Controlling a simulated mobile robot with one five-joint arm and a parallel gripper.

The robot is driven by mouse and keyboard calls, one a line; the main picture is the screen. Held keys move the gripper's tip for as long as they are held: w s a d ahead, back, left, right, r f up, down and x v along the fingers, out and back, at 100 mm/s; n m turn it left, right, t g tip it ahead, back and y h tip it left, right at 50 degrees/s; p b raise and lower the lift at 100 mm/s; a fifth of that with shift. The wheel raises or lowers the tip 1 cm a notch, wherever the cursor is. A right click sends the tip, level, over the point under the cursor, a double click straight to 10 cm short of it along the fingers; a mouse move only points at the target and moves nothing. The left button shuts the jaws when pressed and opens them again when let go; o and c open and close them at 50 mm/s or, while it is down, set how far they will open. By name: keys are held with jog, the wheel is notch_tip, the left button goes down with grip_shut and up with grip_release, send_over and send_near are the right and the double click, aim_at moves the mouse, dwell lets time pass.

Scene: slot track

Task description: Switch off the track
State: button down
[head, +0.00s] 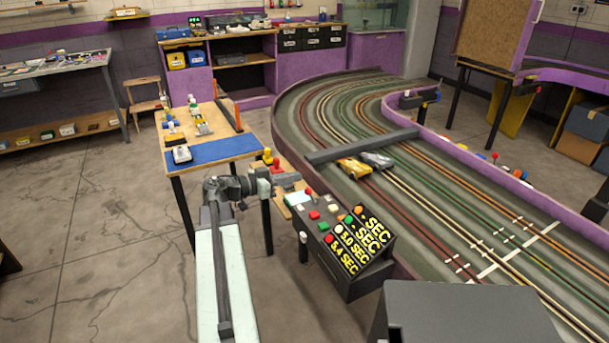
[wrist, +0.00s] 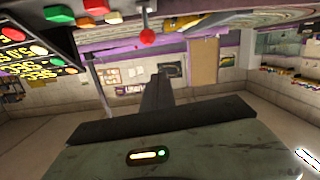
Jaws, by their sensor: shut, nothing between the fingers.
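The track's dark control box (head: 322,262) stands at the front edge of the slot track (head: 430,185). Its top holds red, green, white and orange buttons beside yellow "SEC" displays (head: 358,241). A lever with a red ball knob (head: 308,190) rises at its far end. The wrist view, which looks upside down, shows the red knob (wrist: 147,37) just above my fingertips, and the buttons (wrist: 95,7) at the upper left. My gripper (head: 296,178) is shut and empty, close to the knob. I cannot tell whether they touch.
A yellow car (head: 354,168) and a silver car (head: 377,160) sit on the track by a dark crossbar (head: 362,146). A wooden table with a blue mat (head: 215,151) stands behind my arm. The concrete floor at the left is clear.

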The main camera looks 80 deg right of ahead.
jog(key=v, duration=0.5)
jog(key=shift+f, duration=0.35)
